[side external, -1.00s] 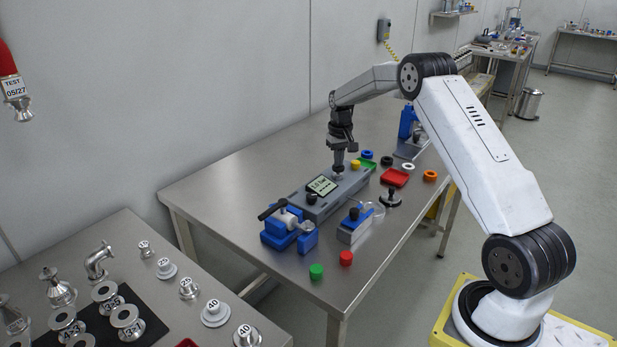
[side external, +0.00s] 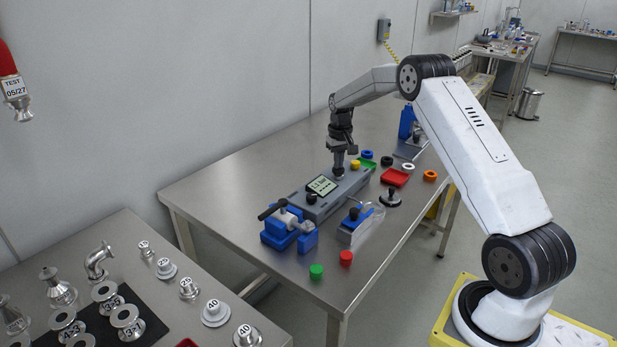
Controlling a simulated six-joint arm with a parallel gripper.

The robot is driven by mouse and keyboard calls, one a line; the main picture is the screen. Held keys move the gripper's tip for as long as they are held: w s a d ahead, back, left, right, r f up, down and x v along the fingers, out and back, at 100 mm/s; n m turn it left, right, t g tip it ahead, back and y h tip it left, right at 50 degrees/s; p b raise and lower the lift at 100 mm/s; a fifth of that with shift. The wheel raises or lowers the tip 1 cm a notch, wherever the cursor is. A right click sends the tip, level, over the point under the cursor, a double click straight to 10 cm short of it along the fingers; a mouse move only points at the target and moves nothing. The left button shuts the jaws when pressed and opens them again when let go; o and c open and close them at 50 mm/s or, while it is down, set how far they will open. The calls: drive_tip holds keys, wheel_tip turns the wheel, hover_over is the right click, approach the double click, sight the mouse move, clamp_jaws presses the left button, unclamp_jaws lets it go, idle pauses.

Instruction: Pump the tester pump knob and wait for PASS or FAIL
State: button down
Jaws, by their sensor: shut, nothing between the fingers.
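The tester is a long grey box (side external: 327,207) on the steel table, with a small lit display (side external: 323,186) whose text is too small to read. A black knob (side external: 311,198) sits near its front left end. My gripper (side external: 339,167) points straight down over the box's far right end. It is shut and empty, with its tips at the pale round pump knob (side external: 339,175). The tips look to be touching the knob's top and partly hide it. No PASS or FAIL word can be made out.
A blue clamp fixture (side external: 288,228) stands at the box's left end. A blue-topped block (side external: 355,217) with clear material (side external: 369,226) stands in front. A red tray (side external: 395,177) lies to the right.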

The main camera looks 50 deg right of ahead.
idle(0.3)
drive_tip(key=shift+r, duration=2.45)
drive_tip(key=shift+r, duration=0.15)
drive_tip(key=shift+r, duration=2.35)
drive_tip(key=s+a+f+n+t, duration=0.1)
drive_tip(key=s+a+n, duration=0.15)
drive_tip(key=a, duration=0.75)
drive_tip(key=s+a+f+n, duration=0.15)
drive_tip(key=s+a, duration=0.25)
drive_tip(key=a, duration=0.5)
drive_tip(key=s+a+f+n+t, duration=0.1)
drive_tip(key=s+a+f, duration=0.3)
drive_tip(key=s+a, duration=0.7)
drive_tip(key=s+n, duration=0.1)
drive_tip(key=s, duration=0.3)
drive_tip(key=shift+a+f+t, duration=0.2)
drive_tip(key=shift+a+t, duration=0.05)
drive_tip(key=shift+t, duration=0.05)
